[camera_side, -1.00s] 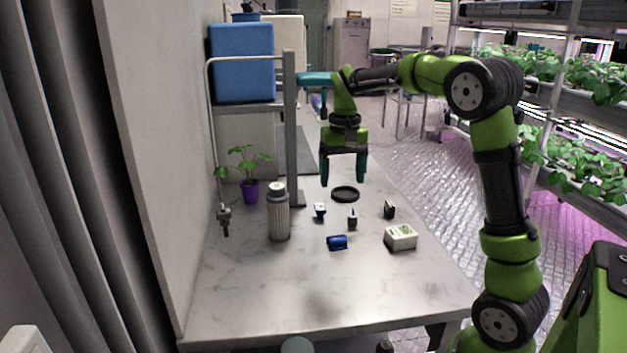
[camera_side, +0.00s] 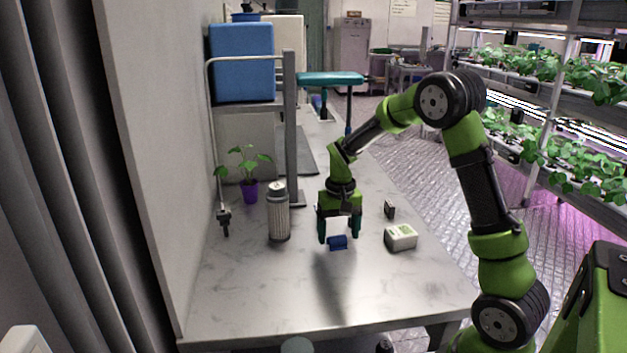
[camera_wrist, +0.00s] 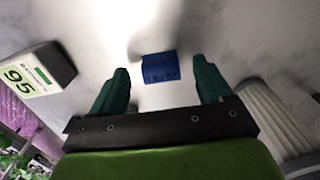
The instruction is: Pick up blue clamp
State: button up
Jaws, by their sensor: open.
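A small blue piece (camera_side: 338,242), which I take to be the blue clamp, lies on the marble-look table. In the wrist view this blue piece (camera_wrist: 160,67) shows as a short block with small marks along its lower edge. My gripper (camera_side: 338,238) points down over it, with a finger to each side in the side view. In the wrist view my open gripper (camera_wrist: 156,88) has the blue piece lying between the lines of its fingers, slightly beyond the tips. Clear gaps show on both sides, and nothing is held.
The table's front is clear.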

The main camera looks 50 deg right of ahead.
notch_tip(320, 180, down, 2)
jog(key=shift+f, duration=0.1)
jog(key=c, duration=1.1)
